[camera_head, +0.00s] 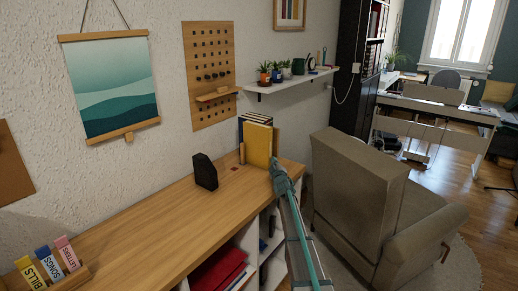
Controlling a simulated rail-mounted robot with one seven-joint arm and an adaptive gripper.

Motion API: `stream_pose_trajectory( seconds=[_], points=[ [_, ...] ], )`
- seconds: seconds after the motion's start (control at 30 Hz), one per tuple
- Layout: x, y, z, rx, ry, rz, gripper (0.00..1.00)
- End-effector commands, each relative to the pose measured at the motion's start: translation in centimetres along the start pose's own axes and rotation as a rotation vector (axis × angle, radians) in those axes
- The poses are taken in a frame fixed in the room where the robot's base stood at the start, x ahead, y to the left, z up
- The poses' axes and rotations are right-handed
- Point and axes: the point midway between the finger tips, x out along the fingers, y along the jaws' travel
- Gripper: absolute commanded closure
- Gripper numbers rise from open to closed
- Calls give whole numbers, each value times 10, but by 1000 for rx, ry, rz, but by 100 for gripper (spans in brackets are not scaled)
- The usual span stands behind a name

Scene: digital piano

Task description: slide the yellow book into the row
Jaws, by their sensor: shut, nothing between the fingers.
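The yellow book (257,146) stands upright near the far right end of the wooden cabinet top, its broad cover towards me. The row of books (256,118) shows only as top edges behind it, one of them dark blue. I cannot tell how far the yellow book is inside the row. A light wooden upright piece (242,154) stands at its left. My gripper (275,164) is shut and empty at the lower right edge of the yellow book. The fingertips are small, and I cannot tell whether they touch the cover.
A black holder (205,172) stands left of the books on the cabinet top (150,222). Labelled blocks (49,260) sit in a wooden tray at the front left. A wall shelf (290,82) with pots is above. An armchair (360,190) is close at the right.

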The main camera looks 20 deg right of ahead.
Motion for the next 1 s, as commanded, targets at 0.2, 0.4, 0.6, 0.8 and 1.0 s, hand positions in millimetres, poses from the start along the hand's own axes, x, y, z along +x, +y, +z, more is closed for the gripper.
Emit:
stream_pose_trajectory(
  seconds=[0.2, 0.4, 0.6, 0.8, 1.0],
  points=[
    [1, 1, -2, 2, 5, 1, 100],
    [-7, 8, 2, 3, 4, 2, 100],
    [-17, 15, 10, 2, 2, 0, 100],
    [-28, 23, 18, 0, 3, 1, 100],
    [-34, 26, 24, 2, 2, 1, 100]
  ],
)
